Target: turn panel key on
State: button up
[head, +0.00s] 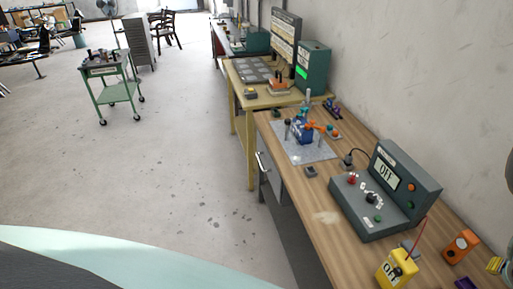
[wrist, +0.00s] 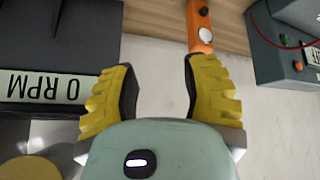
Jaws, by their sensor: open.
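A grey-green control panel (head: 408,178) stands on the wooden workbench at the right of the head view, its display reading OFF. On its sloped front are a red button, a dark knob (head: 371,198) among small white labels, and a green button. I cannot tell at this size whether the knob is the key.
A yellow box (head: 397,270) marked OFF and an orange device (head: 461,246) stand near the bench's front end. The wrist view shows a dark unit reading 0 RPM (wrist: 42,86), an orange device (wrist: 200,28) and a grey-green box (wrist: 275,55). Floor left of the bench is clear.

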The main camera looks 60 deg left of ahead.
jog(key=shift+w+a+r+t+p, duration=0.1)
jog(key=shift+w+a+r+t, duration=0.2)
jog(key=shift+w, duration=0.2)
jog(key=shift+w+a+r+t+p, duration=0.1)
jog(key=shift+w+a+r+t, duration=0.15)
jog(key=shift+w+r, duration=0.15)
jog(key=shift+w+a+r+t+p, duration=0.1)
jog(key=shift+w+a+r+t, duration=0.15)
jog(key=shift+w, duration=0.3)
jog(key=shift+d, duration=0.1)
